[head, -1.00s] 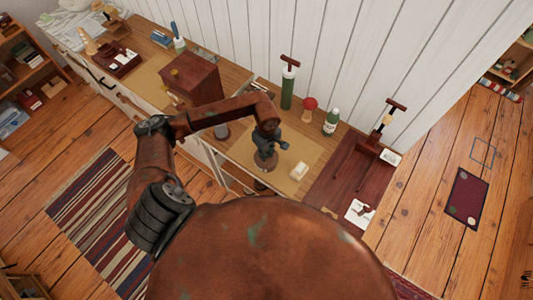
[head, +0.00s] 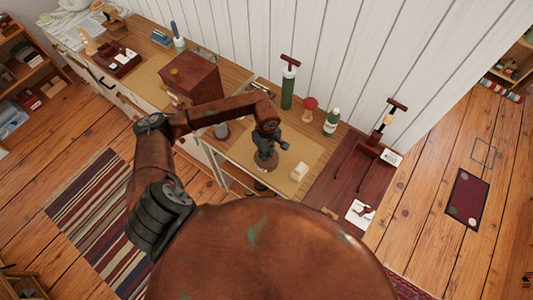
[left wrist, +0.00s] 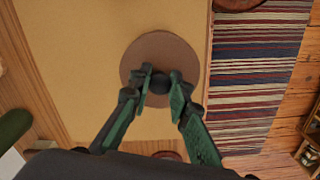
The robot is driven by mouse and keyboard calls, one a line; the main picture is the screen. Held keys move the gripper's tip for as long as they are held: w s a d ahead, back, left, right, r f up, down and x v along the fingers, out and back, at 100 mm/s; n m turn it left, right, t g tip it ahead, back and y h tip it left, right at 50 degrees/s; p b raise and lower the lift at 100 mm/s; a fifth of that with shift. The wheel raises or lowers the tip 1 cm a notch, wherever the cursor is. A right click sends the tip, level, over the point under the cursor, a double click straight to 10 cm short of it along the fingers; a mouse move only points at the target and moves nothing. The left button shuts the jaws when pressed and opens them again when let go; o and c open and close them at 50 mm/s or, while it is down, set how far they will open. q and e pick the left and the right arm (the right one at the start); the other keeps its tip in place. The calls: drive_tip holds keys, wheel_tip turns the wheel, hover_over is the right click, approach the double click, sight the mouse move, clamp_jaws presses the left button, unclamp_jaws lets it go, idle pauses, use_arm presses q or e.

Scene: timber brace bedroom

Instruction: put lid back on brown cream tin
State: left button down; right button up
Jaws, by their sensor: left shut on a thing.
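My left gripper (head: 267,145) points down over the tan mat (head: 313,150) on the desk. In the left wrist view my left gripper (left wrist: 160,85) is shut on the dark knob of a round brown lid (left wrist: 160,50). The lid also shows in the head view (head: 265,164), below the fingers and near the mat's front edge. It looks roughly level. I cannot tell whether it rests on something or hangs above the mat. I cannot make out the brown cream tin's body. My right gripper is not in view.
A green cylinder (head: 288,87), a red-topped object (head: 309,105) and a green bottle (head: 331,121) stand behind. A brown chest (head: 192,75) stands left; a dark red board (head: 350,180) lies right.

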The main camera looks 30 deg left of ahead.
use_arm(q)
drive_tip(key=c, duration=1.7)
unclamp_jaws()
drive_tip(key=shift+o, duration=0.2)
drive_tip(key=o, duration=0.4)
drive_tip(key=shift+r, duration=0.15)
drive_tip(key=shift+r+p, duration=1.4)
drive_tip(key=shift+r, duration=2)
